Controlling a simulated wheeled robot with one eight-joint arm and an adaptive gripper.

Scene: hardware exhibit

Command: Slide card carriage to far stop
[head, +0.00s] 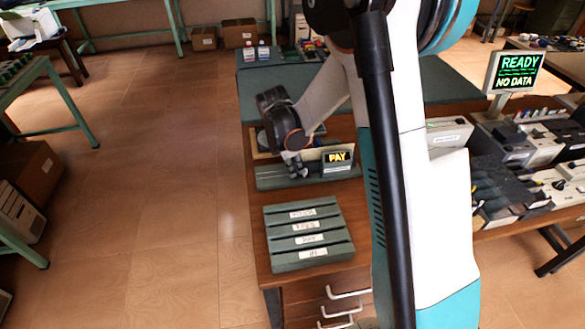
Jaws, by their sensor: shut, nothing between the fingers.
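A low grey-green device (268,181) lies on the wooden desk, with a small dark display (338,157) lit "PAY" at its right end. A pale upright piece (313,154), perhaps a card, stands along it just left of the display. I cannot clearly tell the card carriage from the rest of the device. My gripper (296,170) points down at the middle of the device, its fingers shut and empty. The fingertips are at or just above its top; I cannot tell whether they touch. My gripper hides part of the device.
A slotted grey-green rack (308,234) with white labels stands in front of the device. A "READY NO DATA" screen (519,69) and several grey machines (500,150) stand to the right. My arm blocks the middle right. The floor (160,200) at left is clear.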

